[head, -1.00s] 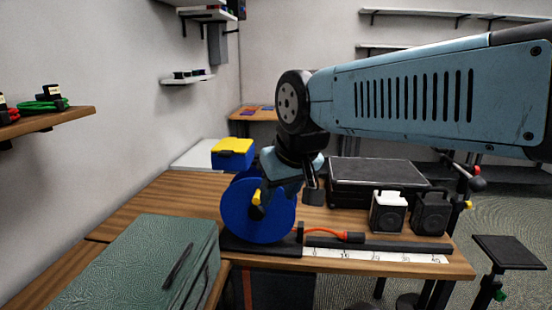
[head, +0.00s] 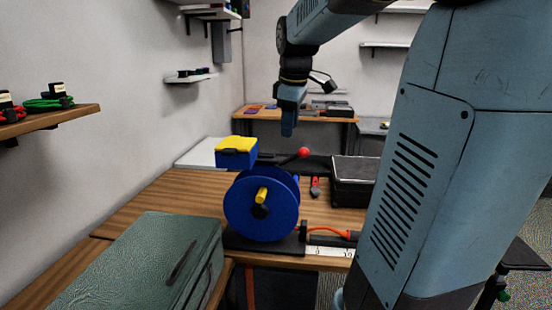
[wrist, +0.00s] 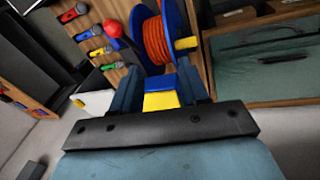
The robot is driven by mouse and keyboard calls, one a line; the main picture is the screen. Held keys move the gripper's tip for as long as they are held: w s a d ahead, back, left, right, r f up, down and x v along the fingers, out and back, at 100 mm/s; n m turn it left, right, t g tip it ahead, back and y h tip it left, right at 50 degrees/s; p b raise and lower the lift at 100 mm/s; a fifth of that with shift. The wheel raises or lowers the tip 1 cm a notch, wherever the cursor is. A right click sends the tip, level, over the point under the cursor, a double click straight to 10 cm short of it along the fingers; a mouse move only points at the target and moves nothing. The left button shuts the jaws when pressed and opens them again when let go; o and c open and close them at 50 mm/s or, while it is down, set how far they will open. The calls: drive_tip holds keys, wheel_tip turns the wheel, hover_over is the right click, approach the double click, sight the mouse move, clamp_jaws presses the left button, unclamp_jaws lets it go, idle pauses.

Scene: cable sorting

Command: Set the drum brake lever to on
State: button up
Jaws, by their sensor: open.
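The blue cable drum (head: 262,207) stands on a black base on the wooden table, with a yellow crank handle (head: 262,195) on its near face. The brake lever, a dark rod with a red ball knob (head: 303,153), rises from behind the drum and leans to the upper right. In the wrist view the red knob (wrist: 112,28) is left of the drum (wrist: 143,20), which holds orange cable (wrist: 157,40). My gripper (head: 288,133) hangs above the lever and drum, clear of both. No on or off marking is readable.
A blue box with a yellow lid (head: 236,152) sits behind the drum. A green case (head: 140,262) stands at the near left. Several coloured connectors (wrist: 88,34) lie beyond the knob. A black case (head: 352,182) stands right. My arm hides the table's right side.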

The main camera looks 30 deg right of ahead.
sight(295, 157)
drive_tip(key=w+d+n+g, duration=0.1)
drive_tip(key=w+d+n, duration=0.2)
drive_tip(key=w+d, duration=0.25)
drive_tip(key=f, duration=0.4)
drive_tip(key=w+f, duration=0.1)
drive_tip(key=f, duration=0.4)
drive_tip(key=w+d+f, duration=0.1)
drive_tip(key=f, duration=0.3)
drive_tip(key=shift+w+f, duration=0.25)
drive_tip(key=shift+f, duration=0.15)
drive_tip(key=shift+c, duration=0.4)
clamp_jaws()
